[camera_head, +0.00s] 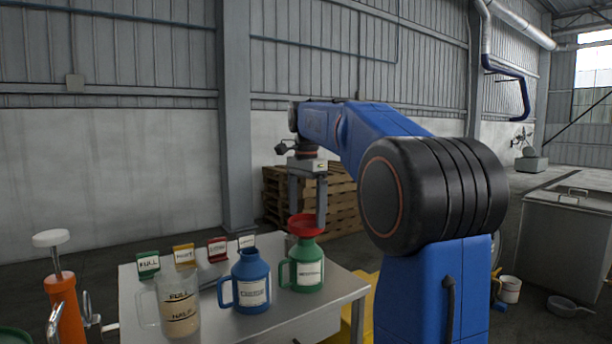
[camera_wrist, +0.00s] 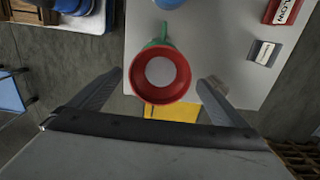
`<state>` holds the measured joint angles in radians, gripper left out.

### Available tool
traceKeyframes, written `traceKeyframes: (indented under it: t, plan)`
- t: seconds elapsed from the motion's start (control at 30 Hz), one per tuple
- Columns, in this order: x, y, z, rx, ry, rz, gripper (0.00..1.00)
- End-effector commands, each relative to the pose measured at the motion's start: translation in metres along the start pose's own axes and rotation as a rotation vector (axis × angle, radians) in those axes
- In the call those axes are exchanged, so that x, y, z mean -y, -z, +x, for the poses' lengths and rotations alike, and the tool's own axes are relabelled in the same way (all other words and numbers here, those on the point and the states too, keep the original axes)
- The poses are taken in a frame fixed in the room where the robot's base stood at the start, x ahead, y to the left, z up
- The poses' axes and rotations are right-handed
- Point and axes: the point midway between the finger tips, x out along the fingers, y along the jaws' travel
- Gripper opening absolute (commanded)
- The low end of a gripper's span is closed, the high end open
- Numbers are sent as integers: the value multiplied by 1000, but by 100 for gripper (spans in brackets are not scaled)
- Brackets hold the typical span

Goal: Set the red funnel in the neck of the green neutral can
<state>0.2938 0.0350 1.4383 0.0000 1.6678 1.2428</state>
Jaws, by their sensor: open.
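The red funnel (camera_head: 305,225) sits on top of the green can (camera_head: 301,273), at its neck, and looks upright. From above, in the wrist view, the funnel (camera_wrist: 161,74) shows as a red ring with a pale round middle. It covers most of the green can (camera_wrist: 157,43), whose handle side shows behind it. My gripper (camera_head: 307,205) is above the can, pointing down. In the wrist view its two fingers stand apart on either side of the funnel, with a gap to each side. How deep the funnel's stem sits is hidden.
A blue can (camera_head: 250,281) stands left of the green can on the white table (camera_head: 345,283). A clear jug (camera_head: 178,306) is farther left. Several coloured label cards, one red (camera_head: 217,249), stand behind. An orange pump (camera_head: 64,309) is at far left, wooden pallets (camera_head: 342,200) behind.

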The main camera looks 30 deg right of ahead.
Motion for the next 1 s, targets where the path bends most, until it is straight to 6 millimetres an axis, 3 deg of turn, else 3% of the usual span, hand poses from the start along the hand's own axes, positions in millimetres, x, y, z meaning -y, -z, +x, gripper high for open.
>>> traceKeyframes:
  t: [0.3, 0.5, 0.73, 1.0]
  plan:
    - [1, 0, -64, 0, 1, 0, 97]
    - [1, 0, -96, 0, 1, 0, 97]
    - [0, 0, -114, 0, 0, 0, 97]
    - [0, 0, -116, 0, 0, 0, 97]
